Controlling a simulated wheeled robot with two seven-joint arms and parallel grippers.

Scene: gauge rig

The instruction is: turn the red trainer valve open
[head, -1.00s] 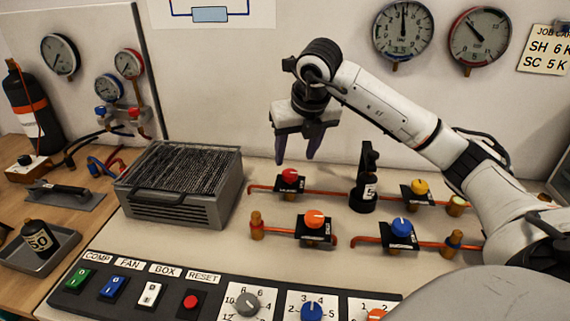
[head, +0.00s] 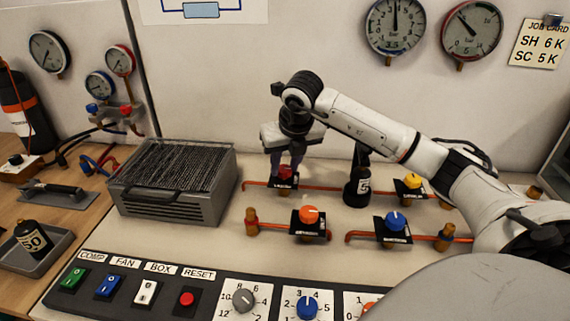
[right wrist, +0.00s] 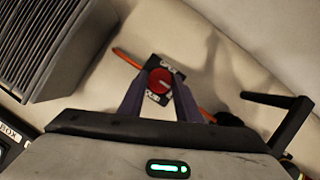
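The red trainer valve (head: 285,173) is a round red knob on a black plate, set on a copper pipe behind the orange knob. In the right wrist view the red knob (right wrist: 160,81) shows a pale mark line, with lettering on the plate above and below it. My right gripper (head: 286,172) points down at the red knob, with its dark fingers on either side. In the right wrist view the fingers (right wrist: 161,92) are apart with the knob between their tips; I cannot tell whether they touch it. My left gripper is not in view.
An orange knob (head: 309,215), a blue knob (head: 396,221) and a yellow knob (head: 413,181) sit on nearby pipes.

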